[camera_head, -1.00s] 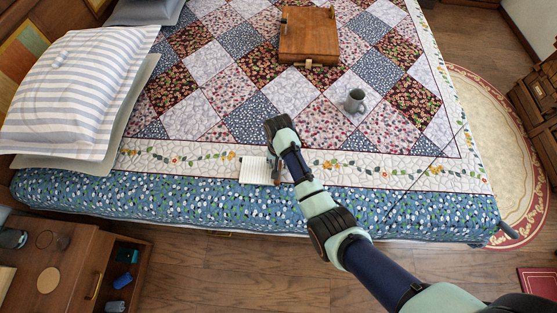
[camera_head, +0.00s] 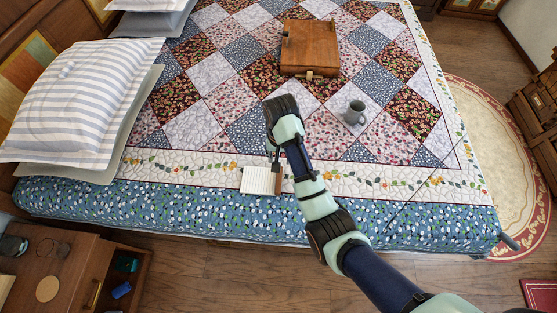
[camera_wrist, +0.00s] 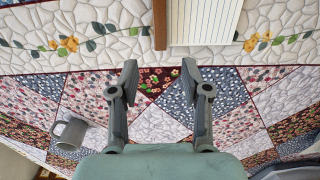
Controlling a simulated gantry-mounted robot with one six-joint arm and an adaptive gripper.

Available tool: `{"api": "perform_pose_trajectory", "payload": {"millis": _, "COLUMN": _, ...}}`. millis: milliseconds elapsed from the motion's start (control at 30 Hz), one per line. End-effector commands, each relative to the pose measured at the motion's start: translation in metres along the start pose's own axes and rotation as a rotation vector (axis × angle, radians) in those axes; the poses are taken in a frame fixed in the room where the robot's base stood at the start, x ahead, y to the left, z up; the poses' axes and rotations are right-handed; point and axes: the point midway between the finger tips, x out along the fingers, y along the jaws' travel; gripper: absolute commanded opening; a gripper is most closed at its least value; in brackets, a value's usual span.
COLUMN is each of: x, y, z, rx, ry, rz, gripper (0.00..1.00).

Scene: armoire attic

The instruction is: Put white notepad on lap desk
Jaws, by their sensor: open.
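The white notepad (camera_head: 258,181) lies on the bed's floral border near the front edge; it also shows at the top of the wrist view (camera_wrist: 205,20), with lines across its page. A narrow brown strip (camera_wrist: 160,25) lies along its edge. My gripper (camera_head: 275,160) is just above the notepad's back right side in the head view. In the wrist view my gripper (camera_wrist: 160,75) has its fingers apart with only quilt between them, and the notepad lies beyond the fingertips. The lap desk, a brown wooden box (camera_head: 310,45), sits farther back on the quilt.
A grey mug (camera_head: 354,113) stands on the quilt between my arm and the right side; it also shows in the wrist view (camera_wrist: 70,133). Striped pillows (camera_head: 80,100) lie at the left. A nightstand (camera_head: 50,270) with an open drawer stands front left. The quilt's middle is mostly clear.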

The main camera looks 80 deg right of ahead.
Motion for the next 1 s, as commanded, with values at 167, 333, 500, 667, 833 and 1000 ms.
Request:
{"api": "perform_pose_trajectory", "payload": {"millis": 167, "x": 0.0, "y": 0.0, "z": 0.0, "rx": 0.0, "ry": 0.0, "rz": 0.0, "gripper": 0.47}}
{"api": "perform_pose_trajectory", "payload": {"millis": 333, "x": 0.0, "y": 0.0, "z": 0.0, "rx": 0.0, "ry": 0.0, "rz": 0.0, "gripper": 0.47}}
{"api": "perform_pose_trajectory", "payload": {"millis": 500, "x": -0.005, "y": -0.033, "z": 0.016, "rx": -0.105, "ry": 0.065, "rz": -0.035, "gripper": 0.47}}
{"api": "perform_pose_trajectory", "payload": {"millis": 667, "x": -0.048, "y": -0.149, "z": 0.109, "rx": -0.532, "ry": 0.336, "rz": -0.22, "gripper": 0.47}}
{"api": "perform_pose_trajectory", "payload": {"millis": 833, "x": -0.128, "y": -0.219, "z": 0.265, "rx": -1.001, "ry": 0.649, "rz": -0.511, "gripper": 0.47}}
{"api": "perform_pose_trajectory", "payload": {"millis": 1000, "x": -0.192, "y": -0.217, "z": 0.368, "rx": -1.245, "ry": 0.84, "rz": -0.738, "gripper": 0.47}}
